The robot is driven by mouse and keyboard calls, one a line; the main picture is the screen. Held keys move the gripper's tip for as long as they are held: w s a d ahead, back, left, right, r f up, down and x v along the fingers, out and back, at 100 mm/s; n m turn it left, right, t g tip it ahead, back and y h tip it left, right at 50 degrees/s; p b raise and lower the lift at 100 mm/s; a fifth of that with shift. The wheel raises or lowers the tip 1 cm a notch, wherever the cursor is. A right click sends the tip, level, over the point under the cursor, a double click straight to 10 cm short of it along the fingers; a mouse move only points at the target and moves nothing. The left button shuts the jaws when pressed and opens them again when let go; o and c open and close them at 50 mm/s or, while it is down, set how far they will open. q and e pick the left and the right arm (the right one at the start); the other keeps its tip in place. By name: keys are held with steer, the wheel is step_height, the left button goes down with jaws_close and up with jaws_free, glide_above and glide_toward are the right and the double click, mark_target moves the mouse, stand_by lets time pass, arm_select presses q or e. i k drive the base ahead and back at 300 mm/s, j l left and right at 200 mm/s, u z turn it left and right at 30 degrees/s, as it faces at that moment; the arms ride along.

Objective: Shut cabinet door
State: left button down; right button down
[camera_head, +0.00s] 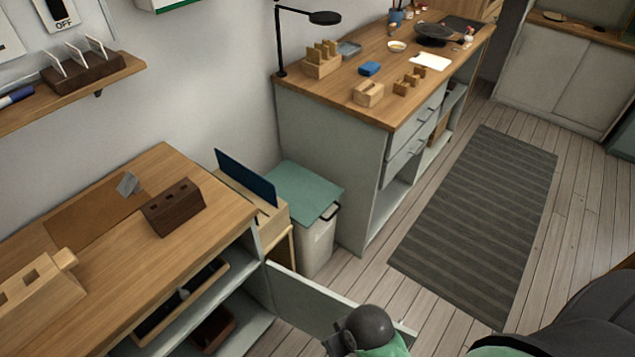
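The low cabinet (258,291) at lower left has a wooden top and an open front showing its inner shelves. Its grey-green door (300,303) stands open, swung out from the cabinet's right end across the floor. A dark rounded link of my arm with a green part is in front of the door's outer end and hides part of it. I cannot tell whether it touches the door. Neither gripper's fingers show. More of my dark and green body fills the lower right corner.
A bin with a green lid (305,192) and a wooden box holding a blue panel (245,178) stand just behind the door. A long workbench (330,105) is beyond. A striped rug (480,215) lies on open floor to the right.

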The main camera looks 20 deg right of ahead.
mark_target(303, 304)
steer(key=k+l+u, duration=0.15)
steer(key=u, duration=0.25)
steer(key=k+l+u, duration=0.2)
steer(key=u, duration=0.2)
steer(key=k+u, duration=0.35)
steer(key=k+l+u, duration=0.1)
steer(key=u, duration=0.3)
steer(key=k+l+u, duration=0.1)
steer(key=u, duration=0.35)
steer(key=k+l+u, duration=0.15)
steer(key=u, duration=0.25)
steer(key=k+u, duration=0.1)
steer(key=u, duration=0.3)
steer(key=k+u, duration=0.15)
steer(key=u, duration=0.25)
steer(key=k+l+u, duration=0.25)
steer(key=u, duration=0.25)
steer(key=k+u, duration=1)
steer(key=k+l+z, duration=0.1)
steer(key=k+z, duration=0.3)
steer(key=k+l+z, duration=0.4)
steer(key=k, duration=0.2)
steer(key=k+l+z, duration=0.75)
steer(key=k+l, duration=0.05)
steer(key=l, duration=0.05)
